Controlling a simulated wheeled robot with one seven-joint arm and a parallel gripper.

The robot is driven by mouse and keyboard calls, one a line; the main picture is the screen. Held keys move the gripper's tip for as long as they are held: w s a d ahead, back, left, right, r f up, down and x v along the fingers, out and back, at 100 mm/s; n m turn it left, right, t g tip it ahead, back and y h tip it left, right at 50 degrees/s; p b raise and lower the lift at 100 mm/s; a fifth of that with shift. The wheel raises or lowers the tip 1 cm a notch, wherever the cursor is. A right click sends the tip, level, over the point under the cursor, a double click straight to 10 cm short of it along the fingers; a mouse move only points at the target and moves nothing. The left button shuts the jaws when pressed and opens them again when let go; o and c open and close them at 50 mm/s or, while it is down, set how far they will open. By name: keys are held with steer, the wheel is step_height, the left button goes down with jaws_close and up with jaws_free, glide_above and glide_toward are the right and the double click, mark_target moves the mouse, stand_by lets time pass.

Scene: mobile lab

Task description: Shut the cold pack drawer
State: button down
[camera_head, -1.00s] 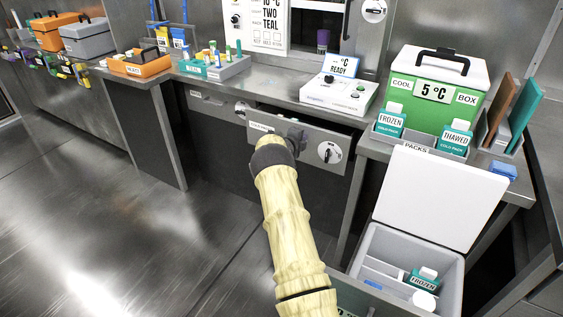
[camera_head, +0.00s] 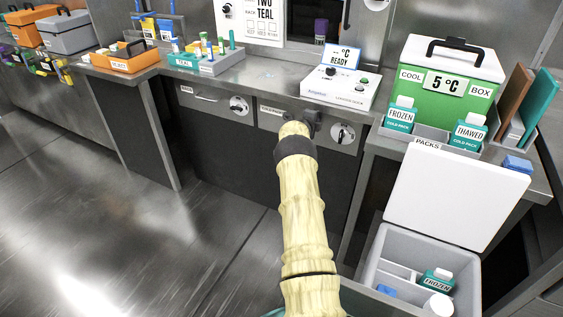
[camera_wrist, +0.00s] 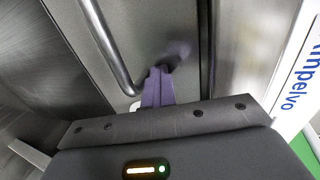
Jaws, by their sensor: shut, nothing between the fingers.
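My gripper (camera_head: 312,124) is at this front, partly hidden by my arm. In the wrist view the purple fingers of my gripper (camera_wrist: 158,86) are together and empty, at the grey drawer front (camera_wrist: 148,28) beside its bar handle (camera_wrist: 106,45). Whether they touch it is unclear.
A neighbouring drawer (camera_head: 210,100) is shut on the left. A white device (camera_head: 340,88) stands on the bench above. At right are a green cool box (camera_head: 450,95), frozen and thawed cold packs, and an open-lidded grey bin (camera_head: 385,245) below. Floor at left is clear.

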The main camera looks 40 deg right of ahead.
steer(key=shift+s+d+r, duration=0.2)
steer(key=shift+d+r, duration=0.15)
steer(key=shift+f+b, duration=0.1)
steer(key=shift+b, duration=0.25)
steer(key=shift+s+a+f, duration=0.1)
steer(key=shift+a+f, duration=0.1)
steer(key=shift+s+a+b, duration=0.15)
steer(key=shift+a+b, duration=0.15)
steer(key=shift+b, duration=0.3)
steer(key=f+b+v, duration=0.1)
steer(key=v, duration=1.2)
steer(key=shift+w+a, duration=0.2)
steer(key=shift+a, duration=0.15)
steer(key=shift+a, duration=0.15)
